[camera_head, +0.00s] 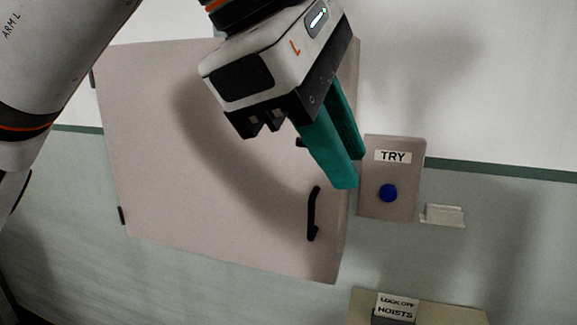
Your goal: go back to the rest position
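My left gripper (348,172) hangs in front of the upper right part of a wall cabinet, with its two teal fingers pointing down and to the right. The fingers look a little apart, with nothing seen between them. They are above the black door handle (313,213) and to the left of a panel marked TRY. My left arm (55,65) comes in from the upper left. My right gripper is not in view.
The cabinet door (220,170) is beige and looks closed. The TRY panel (407,180) carries a blue button (388,193). A small pale label (443,215) is on the wall beside it. A box with a HOISTS sign (396,308) stands at the bottom.

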